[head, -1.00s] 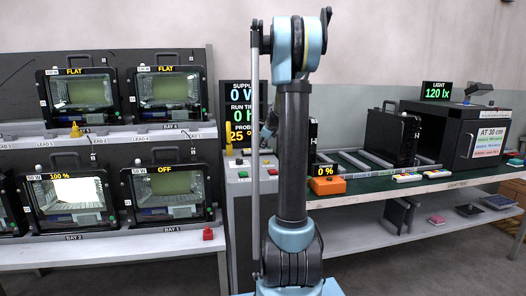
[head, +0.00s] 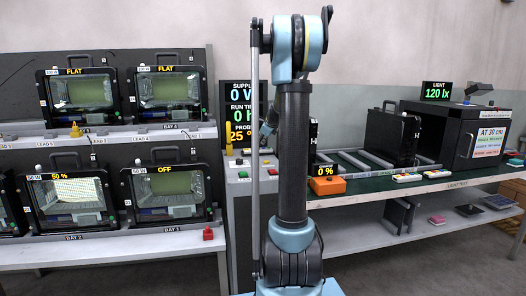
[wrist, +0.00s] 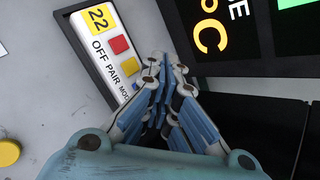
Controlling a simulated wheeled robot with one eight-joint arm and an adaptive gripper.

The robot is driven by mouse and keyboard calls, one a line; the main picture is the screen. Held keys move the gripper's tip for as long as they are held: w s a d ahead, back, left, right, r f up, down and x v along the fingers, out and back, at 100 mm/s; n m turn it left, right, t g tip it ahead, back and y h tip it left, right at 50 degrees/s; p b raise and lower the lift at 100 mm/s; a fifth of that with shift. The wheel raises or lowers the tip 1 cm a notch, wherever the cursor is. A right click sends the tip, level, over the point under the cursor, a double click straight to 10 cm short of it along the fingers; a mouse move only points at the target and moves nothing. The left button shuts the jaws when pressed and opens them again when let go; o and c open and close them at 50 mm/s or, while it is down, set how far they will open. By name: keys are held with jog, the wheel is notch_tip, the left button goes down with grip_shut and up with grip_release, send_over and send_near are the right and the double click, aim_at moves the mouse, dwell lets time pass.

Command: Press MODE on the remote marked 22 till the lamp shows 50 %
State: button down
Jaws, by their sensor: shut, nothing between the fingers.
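The remote marked 22 (wrist: 108,45) is a white panel in a dark frame, with a yellow 22 label and OFF, PAIR and MODE lettering.
The floodlight above BAY 1 (head: 171,192) reads OFF, and two upper floodlights read FLAT. An orange box (head: 327,186) stands on the bench. A yellow button (wrist: 8,152) lies left of my gripper.

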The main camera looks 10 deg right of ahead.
aim_at(262, 149)
jog(key=shift+r, duration=0.1)
jog(key=shift+r, duration=2.4)
